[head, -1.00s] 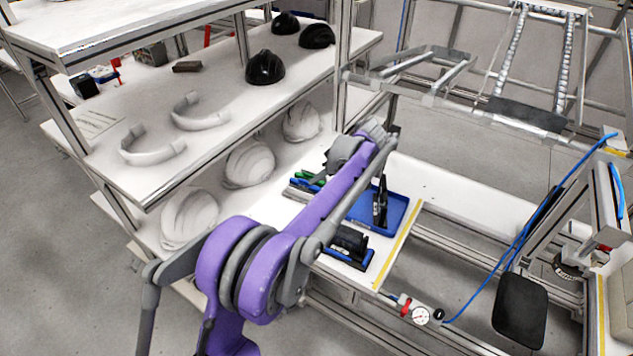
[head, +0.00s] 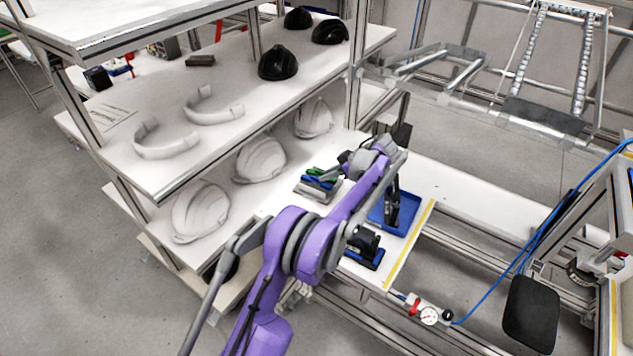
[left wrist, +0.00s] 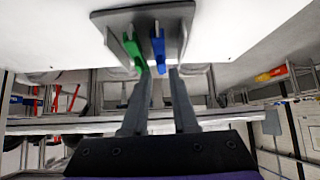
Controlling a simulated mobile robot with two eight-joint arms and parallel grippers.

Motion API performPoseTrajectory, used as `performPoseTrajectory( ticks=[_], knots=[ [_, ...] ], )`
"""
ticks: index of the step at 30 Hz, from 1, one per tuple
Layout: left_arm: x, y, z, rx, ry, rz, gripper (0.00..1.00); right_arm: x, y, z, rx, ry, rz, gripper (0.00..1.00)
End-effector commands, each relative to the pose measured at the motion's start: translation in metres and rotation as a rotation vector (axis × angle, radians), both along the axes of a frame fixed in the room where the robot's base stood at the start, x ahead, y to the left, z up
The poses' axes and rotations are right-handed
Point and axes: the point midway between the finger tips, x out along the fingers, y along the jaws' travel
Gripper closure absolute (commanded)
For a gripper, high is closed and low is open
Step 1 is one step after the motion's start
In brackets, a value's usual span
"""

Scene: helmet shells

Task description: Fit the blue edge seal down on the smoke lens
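A blue piece (left wrist: 158,48), which looks like the edge seal, stands beside a green piece (left wrist: 132,50) in a grey holder (left wrist: 172,22). In the head view the holder (head: 317,190) is on the white bench, with the green piece (head: 322,173) on it. My left gripper (left wrist: 160,72) is open, its two fingers apart, with the blue piece's end between or just beyond the tips; contact cannot be told. In the head view this gripper (head: 343,168) is at the holder. A dark part (head: 365,240) on a blue base may be the smoke lens; I cannot be sure.
A blue tray (head: 405,215) with a dark upright piece lies right of the holder, partly behind my arm. A shelf (head: 225,130) at left carries black helmets (head: 278,63) and white bands. White shells (head: 260,160) sit below.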

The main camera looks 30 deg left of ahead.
Motion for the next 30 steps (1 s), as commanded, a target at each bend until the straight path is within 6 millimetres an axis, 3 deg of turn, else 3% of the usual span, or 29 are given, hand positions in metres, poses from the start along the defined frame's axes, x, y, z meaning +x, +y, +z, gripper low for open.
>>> performPoseTrajectory(
  ticks=[8,15,20,30],
  knots=[
    [-0.002,0.029,-0.027,0.0,-0.001,0.002,0.73,0.001,0.0,0.004,0.0,-0.003,0.0,0.46],
    [-0.002,0.031,-0.03,0.0,0.0,0.0,0.73,0.001,0.0,0.004,0.0,-0.003,0.0,0.46],
    [-0.002,0.031,-0.03,0.0,0.0,0.0,1.0,0.001,0.0,0.004,0.0,-0.003,0.0,0.46],
    [-0.002,0.031,-0.029,0.0,0.0,0.0,1.0,0.001,0.0,0.004,0.0,-0.003,0.0,0.46]
  ],
)
